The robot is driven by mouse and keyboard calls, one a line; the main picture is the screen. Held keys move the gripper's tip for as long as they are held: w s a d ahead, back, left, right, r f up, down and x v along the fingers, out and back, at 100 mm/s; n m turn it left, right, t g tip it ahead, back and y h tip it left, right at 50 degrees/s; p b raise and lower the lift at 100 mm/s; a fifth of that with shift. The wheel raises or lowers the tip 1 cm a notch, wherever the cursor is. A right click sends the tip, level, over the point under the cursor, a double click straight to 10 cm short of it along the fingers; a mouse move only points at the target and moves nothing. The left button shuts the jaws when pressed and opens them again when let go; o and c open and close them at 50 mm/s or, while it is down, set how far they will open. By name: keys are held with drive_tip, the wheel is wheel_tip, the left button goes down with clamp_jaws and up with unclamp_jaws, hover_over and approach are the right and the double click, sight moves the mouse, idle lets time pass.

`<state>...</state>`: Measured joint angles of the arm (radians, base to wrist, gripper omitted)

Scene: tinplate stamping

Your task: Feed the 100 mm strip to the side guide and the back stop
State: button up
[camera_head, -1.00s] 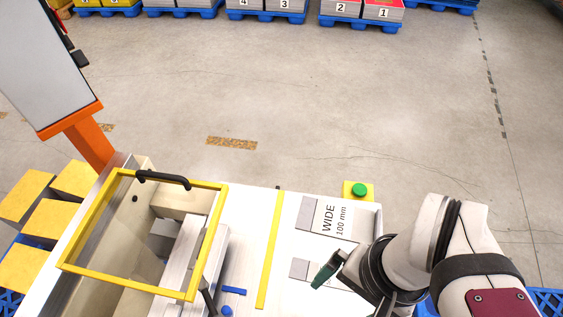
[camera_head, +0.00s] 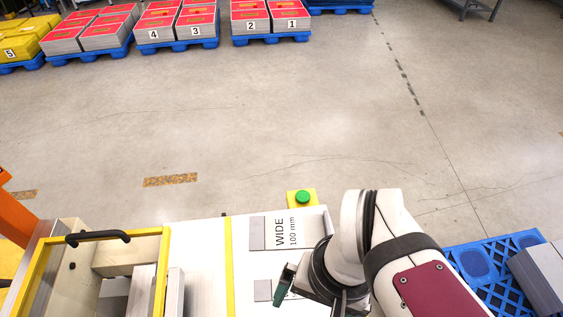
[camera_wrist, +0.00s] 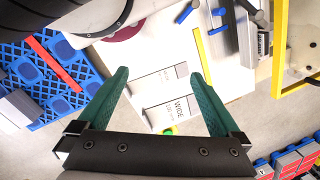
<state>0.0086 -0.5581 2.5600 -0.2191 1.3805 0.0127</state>
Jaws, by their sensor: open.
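A flat rectangle marked WIDE 100 mm (camera_head: 290,232), with a grey end (camera_head: 257,234), lies on the white table; it also shows in the wrist view (camera_wrist: 168,112). I cannot tell where strip and marking divide. A second, similar flat piece (camera_head: 263,291) lies nearer me, partly hidden by my arm. My gripper (camera_wrist: 159,75) is open and empty, its green fingers above these pieces; one finger shows in the head view (camera_head: 285,284). The press with its yellow guard frame (camera_head: 100,236) stands at left. I cannot make out the side guide or back stop for certain.
A yellow line (camera_head: 229,265) runs along the table between the pieces and the press. A green button on a yellow box (camera_head: 302,197) sits at the far edge. A blue pallet (camera_head: 480,268) with grey stacks stands at right. Blue parts (camera_wrist: 255,14) show near the press.

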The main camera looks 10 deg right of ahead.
drive_tip(key=c, duration=0.8)
drive_tip(key=n+h, duration=0.2)
drive_tip(key=n, duration=0.3)
hover_over(328, 225)
wheel_tip(328, 225, down, 6)
drive_tip(key=shift+s+d+r, duration=0.1)
drive_tip(key=shift+r, duration=0.15)
drive_tip(key=shift+m, duration=0.3)
wheel_tip(328, 225, down, 16)
drive_tip(key=shift+r, duration=0.15)
drive_tip(key=shift+c, duration=0.2)
